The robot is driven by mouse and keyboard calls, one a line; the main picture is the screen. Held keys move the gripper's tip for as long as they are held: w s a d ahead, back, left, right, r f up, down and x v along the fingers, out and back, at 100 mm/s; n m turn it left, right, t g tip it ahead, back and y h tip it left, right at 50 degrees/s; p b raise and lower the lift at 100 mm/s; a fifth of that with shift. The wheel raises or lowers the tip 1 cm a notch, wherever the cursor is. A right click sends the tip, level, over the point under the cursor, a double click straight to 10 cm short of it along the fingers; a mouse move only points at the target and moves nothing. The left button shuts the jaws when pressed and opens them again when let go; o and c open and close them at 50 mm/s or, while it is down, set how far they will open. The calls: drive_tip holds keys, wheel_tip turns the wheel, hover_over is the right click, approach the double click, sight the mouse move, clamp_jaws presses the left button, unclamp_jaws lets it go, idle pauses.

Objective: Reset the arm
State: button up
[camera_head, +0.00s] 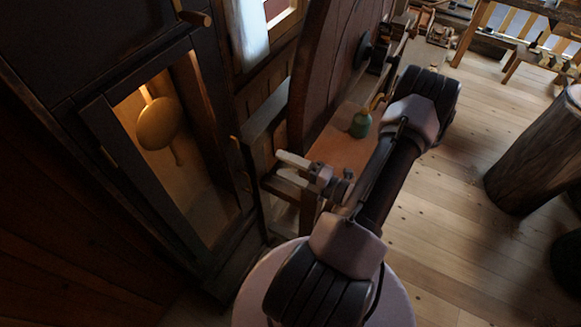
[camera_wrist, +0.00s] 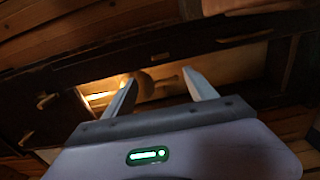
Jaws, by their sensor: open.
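My gripper (camera_head: 291,168) is in the middle of the head view, at the end of my folded arm, with its two pale fingers pointing left. In the wrist view my gripper (camera_wrist: 160,90) shows its two fingers spread apart, with nothing held between them. The fingers point toward a dark clock case (camera_head: 95,105) with a lit opening. A round brass pendulum (camera_head: 158,124) hangs inside that opening. The fingers look apart from the case in the head view.
A green bottle (camera_head: 361,124) stands on a reddish-brown surface (camera_head: 340,150) behind my arm. A large curved wooden piece (camera_head: 335,50) rises beside it. A dark round log (camera_head: 535,150) stands at the right. The plank floor (camera_head: 450,220) between is clear.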

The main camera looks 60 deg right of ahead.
drive_tip(key=shift+s, duration=0.85)
drive_tip(key=w+a+r+n+g+y+b, duration=0.25)
drive_tip(key=a+n+g+y+b, duration=0.2)
drive_tip(key=a+n, duration=0.5)
drive_tip(key=w+a+r+n+g+y+b, duration=0.2)
drive_tip(key=w+a+n+g+y+b, duration=0.25)
drive_tip(key=a+n, duration=0.5)
drive_tip(key=s+a+r+n+g+h+b, duration=0.1)
drive_tip(key=s+a+n+h+b, duration=0.2)
drive_tip(key=n, duration=1.2)
drive_tip(key=s+a+r+n+g+h+b, duration=0.1)
drive_tip(key=s+a+n+h+b, duration=0.3)
drive_tip(key=a+n, duration=0.6)
drive_tip(key=n+g+h+b, duration=0.1)
drive_tip(key=n, duration=0.4)
drive_tip(key=shift+s+r+b, duration=0.15)
drive_tip(key=shift+r+b, duration=0.15)
drive_tip(key=shift+b, duration=0.05)
